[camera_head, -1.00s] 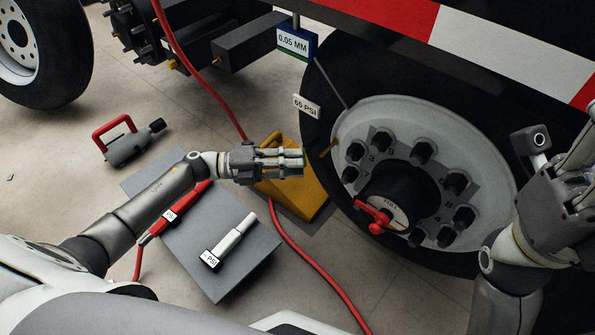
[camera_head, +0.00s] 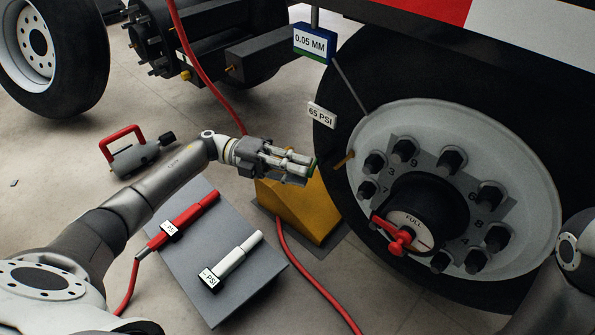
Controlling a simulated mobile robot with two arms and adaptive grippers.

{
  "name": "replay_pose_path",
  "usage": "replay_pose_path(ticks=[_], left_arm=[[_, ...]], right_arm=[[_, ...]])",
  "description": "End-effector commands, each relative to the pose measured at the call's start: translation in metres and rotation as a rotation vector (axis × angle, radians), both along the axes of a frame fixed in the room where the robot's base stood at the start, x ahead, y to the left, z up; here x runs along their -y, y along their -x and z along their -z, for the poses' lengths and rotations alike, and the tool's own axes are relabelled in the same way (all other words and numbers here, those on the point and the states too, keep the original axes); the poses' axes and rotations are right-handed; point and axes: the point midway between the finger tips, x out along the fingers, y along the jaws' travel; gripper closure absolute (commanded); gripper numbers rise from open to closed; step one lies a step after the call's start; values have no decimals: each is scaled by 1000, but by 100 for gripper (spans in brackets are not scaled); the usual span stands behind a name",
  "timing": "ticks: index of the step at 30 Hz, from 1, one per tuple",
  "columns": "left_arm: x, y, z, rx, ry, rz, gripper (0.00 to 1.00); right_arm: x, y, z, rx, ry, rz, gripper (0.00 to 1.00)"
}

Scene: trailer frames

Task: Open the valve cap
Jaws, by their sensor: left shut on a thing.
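The wheel (camera_head: 540,190) with its black tyre stands at the right. A brass valve stem (camera_head: 344,161) sticks out from the left edge of its rim, and its end looks bare. My left gripper (camera_head: 304,168) is just left of the stem, apart from it in the picture. Its fingers are shut on a small green piece (camera_head: 315,168), which looks like the valve cap. The fingers hide most of this cap. Part of my right arm shows at the right edge, but its gripper is out of view.
A yellow wheel chock (camera_head: 310,210) stands below my left gripper. A grey mat (camera_head: 205,275) holds a red gauge (camera_head: 185,220) and a white gauge (camera_head: 238,255). Red hoses run nearby. A red-and-black hub lever (camera_head: 395,238) and "65 PSI" tag (camera_head: 321,115) are close by.

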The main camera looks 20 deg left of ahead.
Motion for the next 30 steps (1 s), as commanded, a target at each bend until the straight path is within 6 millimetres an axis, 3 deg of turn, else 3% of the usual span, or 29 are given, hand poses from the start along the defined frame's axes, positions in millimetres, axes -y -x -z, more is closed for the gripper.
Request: replay_pose_path(ticks=[7,8,13,23,30], left_arm=[[1,0,1,-2,-1,1,100],[1,1,1,-2,-1,1,79],[1,0,1,-1,-1,1,57],[-1,0,0,0,-1,0,56],[-31,1,0,-1,-3,-4,56]], right_arm=[[0,0,0,0,0,0,60],[0,0,0,0,0,0,60],[0,0,0,0,0,0,60],[0,0,0,1,-1,0,60],[0,0,0,0,0,0,60]])
